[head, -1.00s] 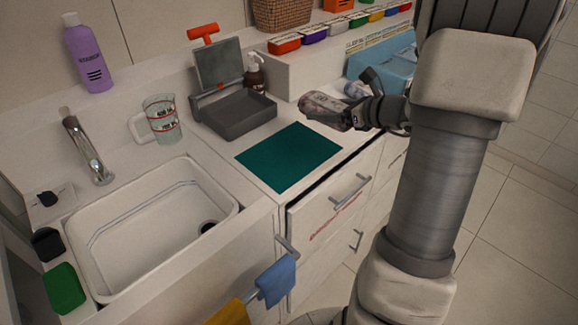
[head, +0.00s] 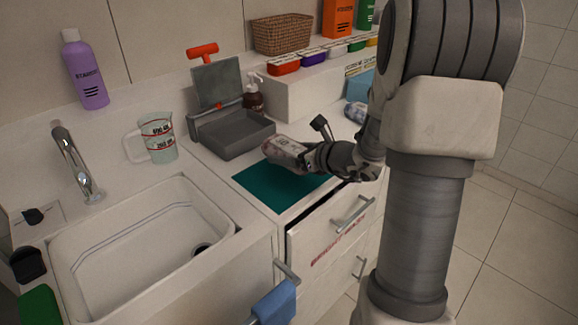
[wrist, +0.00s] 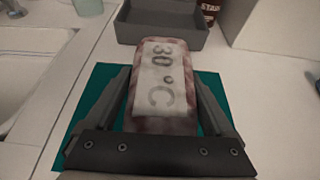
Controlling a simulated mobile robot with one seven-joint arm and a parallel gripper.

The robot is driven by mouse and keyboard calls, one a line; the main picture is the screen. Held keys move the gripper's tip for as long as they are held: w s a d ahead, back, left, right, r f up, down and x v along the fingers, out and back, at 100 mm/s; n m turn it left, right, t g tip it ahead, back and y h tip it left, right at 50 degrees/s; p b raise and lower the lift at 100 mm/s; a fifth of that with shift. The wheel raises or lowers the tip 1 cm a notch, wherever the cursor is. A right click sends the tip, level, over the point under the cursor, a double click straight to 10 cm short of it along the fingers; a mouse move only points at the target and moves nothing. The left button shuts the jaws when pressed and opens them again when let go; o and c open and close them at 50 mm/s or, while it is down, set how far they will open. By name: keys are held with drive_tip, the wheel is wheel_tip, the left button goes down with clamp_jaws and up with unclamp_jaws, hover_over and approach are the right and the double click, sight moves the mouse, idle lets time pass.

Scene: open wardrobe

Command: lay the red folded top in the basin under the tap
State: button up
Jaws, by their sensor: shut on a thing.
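My gripper (head: 308,160) is shut on the red folded top (head: 284,153), a reddish bundle with a white face. In the wrist view, my gripper (wrist: 164,100) has its fingers on both sides of the top (wrist: 160,122), whose large label reads "30°C". The top is over the teal mat; I cannot tell its exact height. The white basin (head: 125,262) lies to the left in the head view, empty, with a dark drain at its right. The silver tap (head: 76,163) stands behind the basin's left part.
The teal mat (head: 250,182) lies on the counter right of the basin. Behind are a grey tray (head: 236,142), a measuring jug (head: 158,140), a soap pump (head: 253,95) and a purple bottle (head: 85,72). A blue cloth (head: 275,303) hangs in front. A drawer (head: 325,232) is slightly open.

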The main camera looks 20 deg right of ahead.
drive_tip(key=shift+f+b, duration=0.4)
drive_tip(key=shift+f, duration=1.15)
drive_tip(key=shift+f, duration=0.1)
drive_tip(key=shift+f+b, duration=0.15)
drive_tip(key=shift+b, duration=0.15)
drive_tip(key=o, duration=1.2)
